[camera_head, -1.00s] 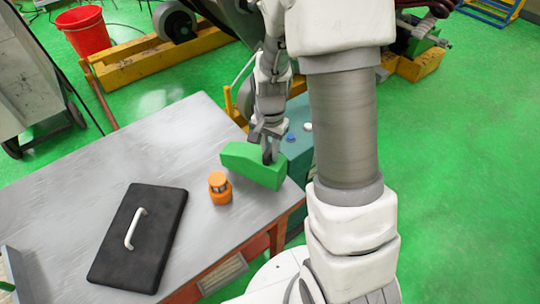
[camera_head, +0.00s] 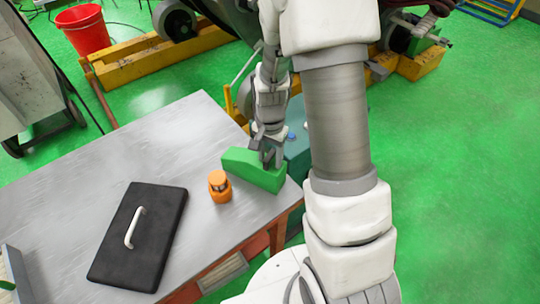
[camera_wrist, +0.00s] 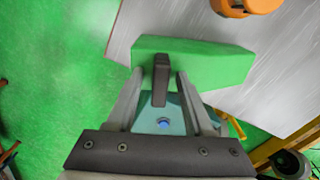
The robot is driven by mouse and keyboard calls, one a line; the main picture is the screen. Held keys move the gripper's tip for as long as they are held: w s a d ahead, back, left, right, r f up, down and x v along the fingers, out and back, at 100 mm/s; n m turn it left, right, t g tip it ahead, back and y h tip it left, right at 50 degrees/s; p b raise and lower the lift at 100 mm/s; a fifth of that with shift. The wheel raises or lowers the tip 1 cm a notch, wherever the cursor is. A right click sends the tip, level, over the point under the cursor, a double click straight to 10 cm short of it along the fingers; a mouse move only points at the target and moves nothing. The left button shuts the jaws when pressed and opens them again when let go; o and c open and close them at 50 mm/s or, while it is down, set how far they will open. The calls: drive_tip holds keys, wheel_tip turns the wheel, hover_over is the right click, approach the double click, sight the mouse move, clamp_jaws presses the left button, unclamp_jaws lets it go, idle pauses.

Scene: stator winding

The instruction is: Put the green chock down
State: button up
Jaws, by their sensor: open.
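The green chock (camera_head: 250,168) rests on the grey table (camera_head: 160,135) near its right corner. It also shows in the wrist view (camera_wrist: 205,62), with its dark handle (camera_wrist: 161,78) toward me. My gripper (camera_head: 269,156) is at the chock's handle end. In the wrist view my gripper (camera_wrist: 158,82) is open, with one finger on each side of the handle and a gap showing. Whether the fingertips touch the chock I cannot tell.
An orange lantern-like device (camera_head: 220,186) stands close left of the chock. A black case with a white handle (camera_head: 140,237) lies further left. A teal box with a blue button (camera_head: 298,150) stands beyond the table's right edge.

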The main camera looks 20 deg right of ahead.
wheel_tip(320, 180, up, 13)
drive_tip(key=s+a+r+n+t, duration=0.2)
drive_tip(key=s+r+n, duration=0.3)
drive_tip(key=s+r, duration=0.2)
drive_tip(key=s+a+r+n+t, duration=0.2)
drive_tip(key=s+r+n, duration=0.3)
drive_tip(key=s+r, duration=0.3)
drive_tip(key=shift+s+t, duration=0.45)
drive_tip(key=shift+t, duration=0.35)
drive_tip(key=shift+d, duration=0.15)
